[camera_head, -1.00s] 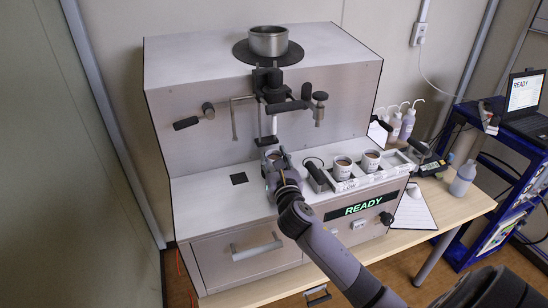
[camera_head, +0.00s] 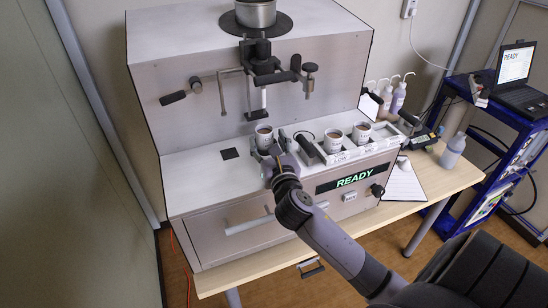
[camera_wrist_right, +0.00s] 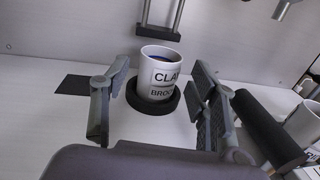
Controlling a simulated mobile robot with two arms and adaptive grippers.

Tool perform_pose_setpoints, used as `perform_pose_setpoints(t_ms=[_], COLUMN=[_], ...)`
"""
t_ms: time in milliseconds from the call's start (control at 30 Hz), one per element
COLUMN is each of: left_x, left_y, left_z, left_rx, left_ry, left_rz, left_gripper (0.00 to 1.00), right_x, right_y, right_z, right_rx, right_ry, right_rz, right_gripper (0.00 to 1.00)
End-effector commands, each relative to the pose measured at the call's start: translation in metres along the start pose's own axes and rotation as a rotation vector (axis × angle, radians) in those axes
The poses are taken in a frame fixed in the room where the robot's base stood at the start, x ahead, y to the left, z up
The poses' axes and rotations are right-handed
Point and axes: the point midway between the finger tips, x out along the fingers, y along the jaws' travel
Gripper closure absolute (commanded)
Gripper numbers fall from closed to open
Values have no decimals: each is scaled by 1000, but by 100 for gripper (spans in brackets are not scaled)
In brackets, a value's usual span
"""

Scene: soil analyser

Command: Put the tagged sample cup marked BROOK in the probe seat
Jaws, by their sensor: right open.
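The white sample cup marked BROOK (camera_wrist_right: 159,75) stands upright in a black ring seat (camera_wrist_right: 172,106) in the right wrist view, with dark contents and CLA… above BROOK. In the head view the cup (camera_head: 264,137) is on the analyser's deck, below the probe. My right gripper (camera_head: 275,154) is open on the near side of the cup. In the wrist view its fingers (camera_wrist_right: 160,112) lie left and right of the cup with gaps. My left gripper is not in view.
Two more cups, one (camera_head: 333,141) and another (camera_head: 361,133), stand in a white labelled rack (camera_head: 345,157) to the right. The probe assembly (camera_head: 263,80) hangs above the seat. The green display (camera_head: 344,182) reads READY.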

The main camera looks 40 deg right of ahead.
Motion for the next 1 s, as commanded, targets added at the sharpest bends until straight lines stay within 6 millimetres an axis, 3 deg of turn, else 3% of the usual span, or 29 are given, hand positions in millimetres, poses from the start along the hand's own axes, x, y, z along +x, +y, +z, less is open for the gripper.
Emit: perform_pose_setpoints(t_ms=[200, 400, 1000], left_x=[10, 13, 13], left_y=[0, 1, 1], left_z=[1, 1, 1], left_rx=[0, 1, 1], left_ry=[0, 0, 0], left_rz=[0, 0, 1], left_gripper=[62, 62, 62], right_x=[-46, -68, -72], right_y=[0, 0, 0], right_z=[-2, -1, 0], right_rx=[0, 0, 0], right_ry=[1, 0, -1], right_rz=[1, 0, 0], right_gripper=[45, 45, 45])
